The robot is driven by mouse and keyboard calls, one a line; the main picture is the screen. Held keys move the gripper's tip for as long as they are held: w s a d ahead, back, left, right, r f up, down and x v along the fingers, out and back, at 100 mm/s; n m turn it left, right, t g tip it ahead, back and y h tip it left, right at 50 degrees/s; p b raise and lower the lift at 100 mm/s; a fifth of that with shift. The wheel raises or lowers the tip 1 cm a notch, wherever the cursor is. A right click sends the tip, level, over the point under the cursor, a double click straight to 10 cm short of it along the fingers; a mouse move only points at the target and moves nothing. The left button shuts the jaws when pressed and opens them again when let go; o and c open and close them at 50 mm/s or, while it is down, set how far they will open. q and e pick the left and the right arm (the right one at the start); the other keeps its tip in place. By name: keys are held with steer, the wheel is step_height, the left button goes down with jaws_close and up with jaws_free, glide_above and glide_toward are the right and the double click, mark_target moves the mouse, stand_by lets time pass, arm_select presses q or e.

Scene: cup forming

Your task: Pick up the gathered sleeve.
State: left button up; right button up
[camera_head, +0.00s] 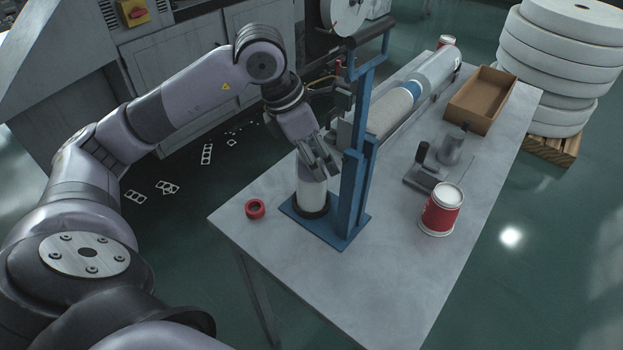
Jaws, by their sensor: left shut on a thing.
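The gathered sleeve (311,194) looks like a short white upright cylinder. It stands in a dark ring on the base plate of a blue stand (352,195) near the table's left corner. My left gripper (318,172) comes down from above and is shut on the upper part of the sleeve. Its fingers hide the sleeve's top, and I cannot tell whether the sleeve is lifted off the ring. My right gripper is not in view.
The blue stand's post rises close to the right of my left gripper. On the grey table (300,262) are a red tape roll (256,209), a red-and-white can (441,210), a metal fixture (437,165), a long pale cylinder (398,112) and a cardboard tray (481,98). The front tabletop is clear.

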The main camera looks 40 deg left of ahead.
arm_select(q)
steer(key=c, duration=0.9)
steer(key=shift+r, duration=0.1)
